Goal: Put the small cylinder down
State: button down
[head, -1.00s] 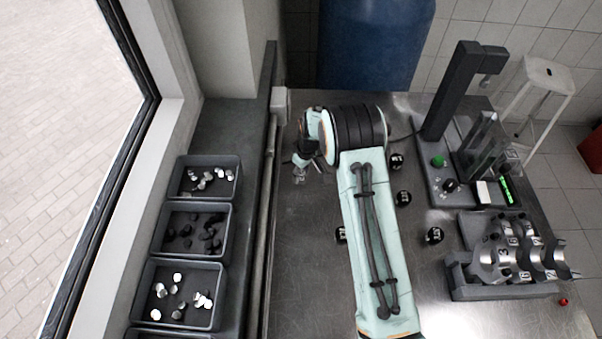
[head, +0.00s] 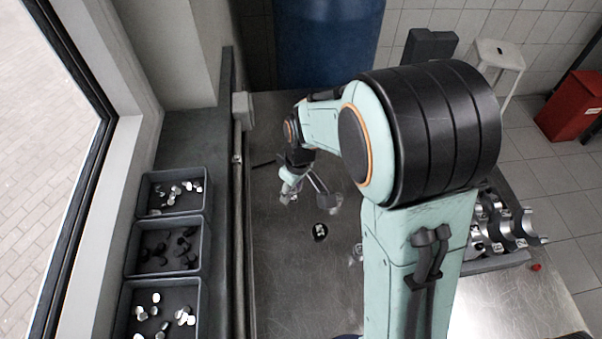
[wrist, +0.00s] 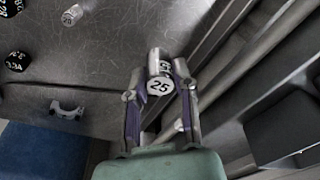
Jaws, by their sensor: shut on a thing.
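In the head view, my gripper (head: 291,190) is over the left part of the steel table (head: 290,285). The held cylinder is too small to make out clearly there. I cannot tell its exact height above the table.
A black labelled cylinder (head: 320,232) stands on the table. The wrist view shows a silver cylinder (wrist: 72,15) and a black one (wrist: 16,62). Bins of parts (head: 172,192) line the left ledge. A grey part holder (head: 500,235) is at right, partly behind my arm.

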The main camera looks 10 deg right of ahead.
jog(key=w+d+m, duration=0.2)
jog(key=d+m, duration=0.2)
jog(key=d, duration=0.6)
send_over(330, 170)
jog(key=s, duration=0.2)
jog(key=f, duration=0.8)
jog(key=shift+w+f, duration=0.2)
jog(key=shift+f, duration=0.1)
jog(key=shift+w+f, duration=0.25)
jog(key=shift+w+f+h, duration=0.15)
jog(key=shift+f, duration=0.8)
jog(key=shift+w+f+h, duration=0.15)
jog(key=shift+f, duration=0.8)
jog(key=shift+f, duration=0.1)
jog(key=c, duration=0.9)
grip_release()
